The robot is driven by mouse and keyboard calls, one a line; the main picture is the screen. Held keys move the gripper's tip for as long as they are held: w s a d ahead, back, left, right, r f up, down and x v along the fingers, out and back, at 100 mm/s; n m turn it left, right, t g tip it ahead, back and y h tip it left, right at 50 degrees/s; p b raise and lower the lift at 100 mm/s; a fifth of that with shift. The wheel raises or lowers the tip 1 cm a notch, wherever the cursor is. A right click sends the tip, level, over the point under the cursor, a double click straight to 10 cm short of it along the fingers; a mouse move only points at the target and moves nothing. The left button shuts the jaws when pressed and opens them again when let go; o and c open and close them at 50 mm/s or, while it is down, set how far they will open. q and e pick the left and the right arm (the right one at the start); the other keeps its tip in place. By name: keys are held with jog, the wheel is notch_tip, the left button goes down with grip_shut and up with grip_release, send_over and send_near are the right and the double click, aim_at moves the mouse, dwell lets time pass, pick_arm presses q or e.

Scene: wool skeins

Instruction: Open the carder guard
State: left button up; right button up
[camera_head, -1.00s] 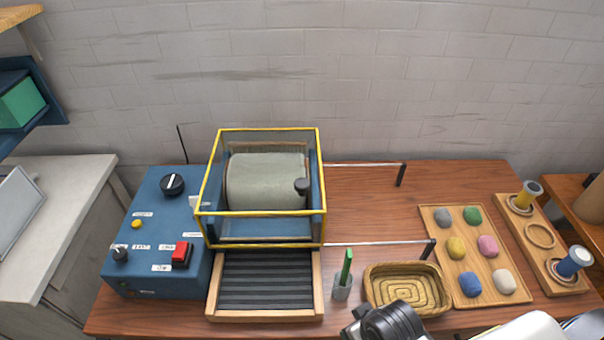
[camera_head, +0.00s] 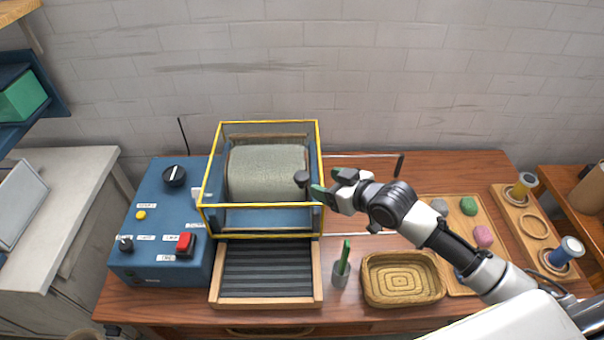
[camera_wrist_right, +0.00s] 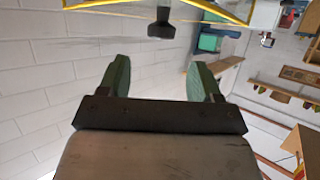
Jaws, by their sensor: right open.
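The carder guard (camera_head: 262,236) is a clear box with a yellow frame. It stands over the grey-green drum (camera_head: 265,172) of the carder. A dark round knob (camera_head: 302,179) is on the guard's right side. It also shows at the top of the right wrist view (camera_wrist_right: 160,24). My right gripper (camera_head: 318,188) is just right of the knob, with its green fingers apart. In the wrist view my right gripper (camera_wrist_right: 158,78) has nothing between its fingers, and the knob is ahead of them, apart from them. My left gripper is not in view.
Two metal rails run right from the guard to dark end posts (camera_head: 400,165). A blue control box (camera_head: 165,228) stands left. A wool tray (camera_head: 455,208) lies under my arm.

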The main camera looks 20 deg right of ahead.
aim_at(304, 176)
pick_arm(q)
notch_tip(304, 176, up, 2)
jog(key=shift+p, duration=0.95)
pick_arm(e)
jog(key=x, duration=0.9)
jog(key=shift+a, duration=0.1)
jog(key=shift+c, duration=0.3)
